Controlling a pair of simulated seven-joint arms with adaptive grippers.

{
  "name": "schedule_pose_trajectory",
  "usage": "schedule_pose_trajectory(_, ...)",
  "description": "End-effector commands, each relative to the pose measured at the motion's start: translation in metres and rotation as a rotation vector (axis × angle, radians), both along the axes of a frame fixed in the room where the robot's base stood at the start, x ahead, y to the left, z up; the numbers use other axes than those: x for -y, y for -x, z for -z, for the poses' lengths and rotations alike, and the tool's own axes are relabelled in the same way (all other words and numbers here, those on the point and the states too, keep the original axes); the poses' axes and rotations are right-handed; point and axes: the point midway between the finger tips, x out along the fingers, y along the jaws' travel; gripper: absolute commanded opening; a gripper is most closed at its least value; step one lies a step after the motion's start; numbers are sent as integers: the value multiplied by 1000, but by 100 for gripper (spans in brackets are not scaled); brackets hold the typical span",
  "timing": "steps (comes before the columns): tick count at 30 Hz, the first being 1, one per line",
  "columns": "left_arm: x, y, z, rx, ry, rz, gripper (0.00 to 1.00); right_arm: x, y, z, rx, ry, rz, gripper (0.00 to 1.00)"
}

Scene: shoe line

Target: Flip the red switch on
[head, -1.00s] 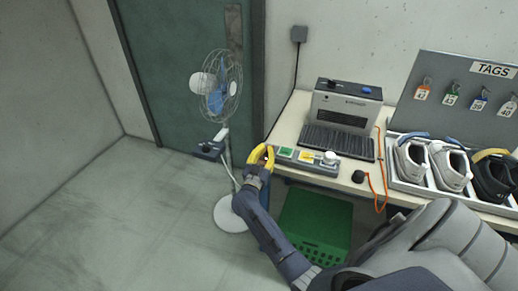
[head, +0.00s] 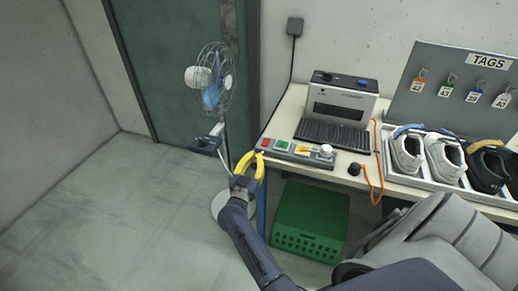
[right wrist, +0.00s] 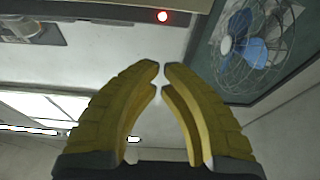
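A control strip (head: 292,158) lies along the front left edge of the bench. A red square switch (head: 265,143) is at its left end, beside a green square (head: 282,146); whether the switch is on is too small to tell. My right gripper (head: 254,158), with yellow fingers, is just in front of that end, apart from the switch. In the right wrist view the fingertips (right wrist: 161,68) have a narrow gap with nothing between them. A red glowing spot (right wrist: 162,16) shows beyond the tips; I cannot tell whether it is the switch. My left gripper is out of view.
A fan (head: 211,82) stands left of the bench (head: 283,108). A grey machine (head: 340,108) sits behind the strip, with a black knob (head: 354,169) and orange cord to the right. A green crate (head: 310,222) is underneath. Shoes in a tray (head: 432,183) stand at right.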

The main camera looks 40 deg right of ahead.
Motion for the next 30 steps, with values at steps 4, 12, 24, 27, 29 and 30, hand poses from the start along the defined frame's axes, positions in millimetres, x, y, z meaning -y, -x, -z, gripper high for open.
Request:
schedule_pose_trajectory(4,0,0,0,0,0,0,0,-7,5,5,-2,1,1,0)
schedule_pose_trajectory(12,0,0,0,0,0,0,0,-9,7,7,-1,1,0,0)
schedule_pose_trajectory(24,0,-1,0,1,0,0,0,-9,7,6,22,-15,-9,0)
schedule_pose_trajectory(27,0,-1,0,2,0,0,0,-14,1,5,70,-43,-58,0)
schedule_pose_trajectory(29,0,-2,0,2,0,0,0,-22,-6,3,101,-53,-116,0)
schedule_pose_trajectory(30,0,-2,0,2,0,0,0,-29,-13,7,112,-59,-168,0)
